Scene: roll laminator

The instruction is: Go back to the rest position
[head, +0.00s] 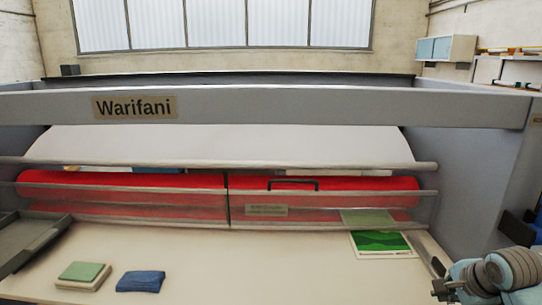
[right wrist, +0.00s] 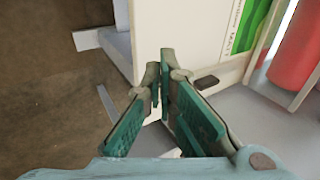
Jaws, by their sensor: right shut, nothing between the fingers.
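My right gripper (head: 440,288) is at the lower right of the head view, by the right front edge of the laminator's table. In the right wrist view its green-padded fingers (right wrist: 160,68) have their tips together, with nothing seen between them. The grey roll laminator (head: 300,108) fills the head view, with red rollers (head: 120,181) behind a clear guard with a black handle (head: 293,183). A green and white print (head: 381,244) lies on the table at the right, apart from the gripper; it shows in part in the right wrist view (right wrist: 246,25). My left gripper is not in view.
The pale feed table (head: 240,260) carries a green-topped pad (head: 84,274) and a folded blue cloth (head: 140,281) at the left. A grey tray (head: 30,238) is at the far left. The table's middle is clear. Brown floor (right wrist: 50,80) shows beside the machine.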

